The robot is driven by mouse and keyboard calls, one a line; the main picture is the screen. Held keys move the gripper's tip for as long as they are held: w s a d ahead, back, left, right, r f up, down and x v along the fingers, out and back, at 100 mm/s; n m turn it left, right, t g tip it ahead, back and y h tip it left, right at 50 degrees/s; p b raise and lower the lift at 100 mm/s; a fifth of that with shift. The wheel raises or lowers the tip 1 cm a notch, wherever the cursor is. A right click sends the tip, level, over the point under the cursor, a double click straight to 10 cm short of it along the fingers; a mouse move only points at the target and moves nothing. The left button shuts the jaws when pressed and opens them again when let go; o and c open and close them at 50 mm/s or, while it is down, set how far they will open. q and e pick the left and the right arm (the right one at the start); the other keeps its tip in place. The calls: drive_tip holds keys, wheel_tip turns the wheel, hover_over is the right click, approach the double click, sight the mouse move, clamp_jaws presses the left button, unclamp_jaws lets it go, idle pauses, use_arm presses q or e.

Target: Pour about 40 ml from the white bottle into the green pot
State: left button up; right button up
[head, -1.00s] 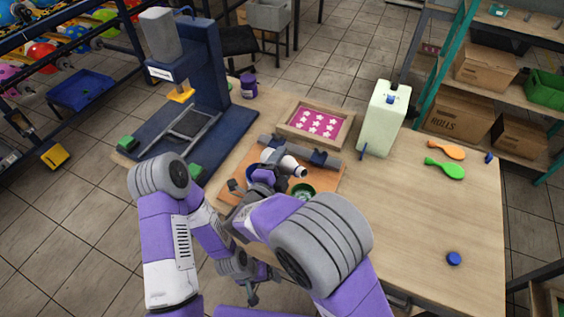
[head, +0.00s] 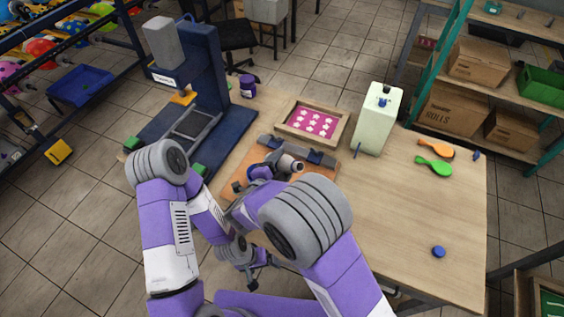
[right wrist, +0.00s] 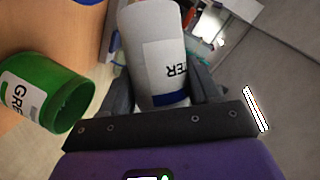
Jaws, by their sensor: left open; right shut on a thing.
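The white bottle (right wrist: 157,58) is between the fingers of my right gripper (right wrist: 165,85) in the right wrist view. Its label ends in "TER". In the head view the white bottle (head: 287,161) is strongly tilted above the orange-brown board, partly covered by my right arm. The green pot (right wrist: 48,92), with a white label reading "GRE", stands beside the gripper in the right wrist view, apart from the bottle. My right arm hides the pot in the head view. I cannot see any liquid. My left gripper (head: 254,282) is open and empty, low beside the table's front edge.
A framed pink star screen (head: 313,121) and a pale green canister (head: 378,120) stand behind the board. A blue press (head: 205,80) is at the left. Orange and green spoon-shaped tools (head: 434,165) and a blue cap (head: 438,252) lie right. The table's right middle is clear.

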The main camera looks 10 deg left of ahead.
drive_tip(key=shift+s+d+r+n+g+p, duration=0.25)
drive_tip(key=shift+n+p, duration=0.25)
drive_tip(key=shift+p, duration=1)
drive_tip(key=shift+s+d+r+n+g+p, duration=0.1)
drive_tip(key=shift+d+r+n+g+p, duration=0.3)
drive_tip(key=shift+p, duration=1.05)
drive_tip(key=shift+a+f+n+h, duration=0.1)
drive_tip(key=shift+a+n+h, duration=0.05)
drive_tip(key=shift+n+h, duration=0.15)
drive_tip(key=shift+f, duration=0.1)
